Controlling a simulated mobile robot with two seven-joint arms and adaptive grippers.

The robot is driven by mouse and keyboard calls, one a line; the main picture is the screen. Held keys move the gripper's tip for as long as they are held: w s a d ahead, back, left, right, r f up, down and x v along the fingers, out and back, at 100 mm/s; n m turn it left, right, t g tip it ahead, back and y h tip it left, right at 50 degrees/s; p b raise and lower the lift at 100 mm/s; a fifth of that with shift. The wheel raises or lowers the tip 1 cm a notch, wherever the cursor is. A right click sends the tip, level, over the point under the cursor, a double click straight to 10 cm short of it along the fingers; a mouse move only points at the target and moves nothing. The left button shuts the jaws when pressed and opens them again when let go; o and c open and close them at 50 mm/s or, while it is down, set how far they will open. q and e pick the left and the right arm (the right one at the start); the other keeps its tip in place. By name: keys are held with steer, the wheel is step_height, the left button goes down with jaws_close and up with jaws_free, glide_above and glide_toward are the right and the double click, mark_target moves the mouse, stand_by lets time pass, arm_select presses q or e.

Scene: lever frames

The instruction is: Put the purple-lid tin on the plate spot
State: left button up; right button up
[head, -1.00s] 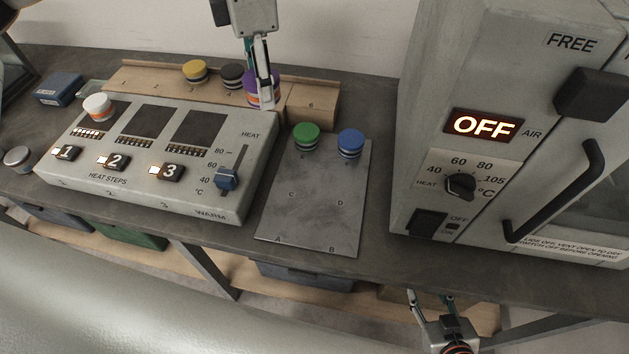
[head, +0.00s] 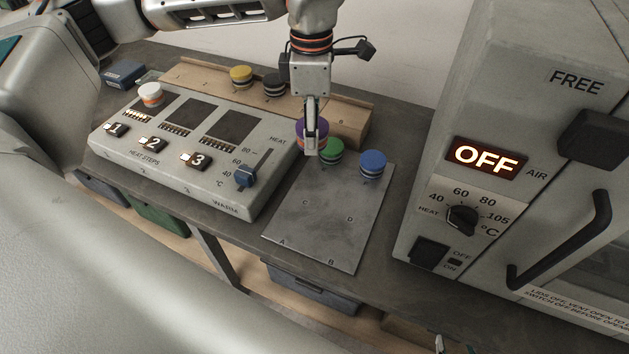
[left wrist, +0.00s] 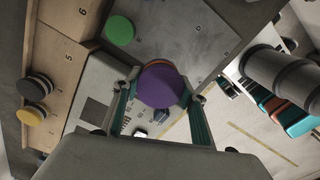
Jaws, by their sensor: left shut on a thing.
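The purple-lid tin (head: 299,128) is held between the fingers of my left gripper (head: 312,148). In the left wrist view its round purple lid (left wrist: 160,85) sits between the two fingertips, clear of the wooden rack. In the head view the gripper partly hides the tin, which appears just left of the green-lid tin (head: 331,146). The grey metal plate (head: 325,225) carries the letters A, B, C and D, with bare surface around them. The green-lid tin and a blue-lid tin (head: 373,163) stand at its far end. Only a tip of my right gripper (head: 438,343) shows at the bottom edge.
The wooden rack (head: 205,82) behind holds a yellow-lid tin (head: 241,76) and a dark-lid tin (head: 274,85). A heat-step box (head: 180,170) with a white-lid tin (head: 150,93) stands left of the plate. A large oven reading OFF (head: 486,158) stands to the right.

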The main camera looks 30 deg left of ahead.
mark_target(313, 189)
arm_select(q)
step_height(313, 189, down, 15)
steer(key=shift+r+b, duration=0.15)
steer(key=shift+b, duration=0.15)
steer(key=shift+f, duration=0.2)
steer(key=o, duration=1.2)
step_height(313, 189, up, 12)
steer(key=shift+f+p, duration=0.25)
steer(key=shift+p, duration=0.05)
steer(key=shift+r, duration=0.45)
